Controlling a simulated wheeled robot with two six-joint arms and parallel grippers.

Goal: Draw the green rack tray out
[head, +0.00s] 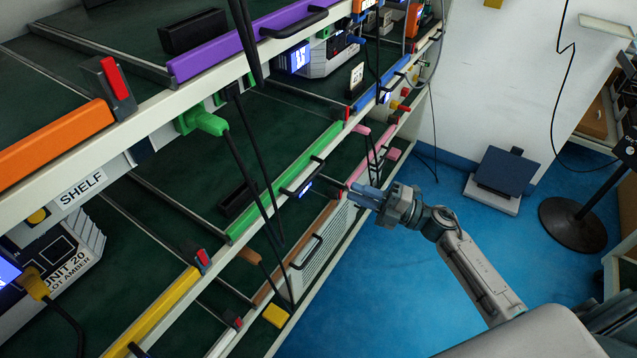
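The green rack tray shows as a long green front bar (262,208) on the middle level of the rack, with a dark green deck behind it. Its black bar handle (303,178) stands out from the front edge. The tray looks level with its neighbours. I cannot tell how far apart the fingers are. My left gripper is out of view.
Black cables (250,165) hang in front of the green tray. A yellow tray (165,308) is at the near left, a brown tray (318,232) below, and a pink tray (370,150) beyond. The blue floor (350,290) in front is clear. A black-based stand (572,222) is at right.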

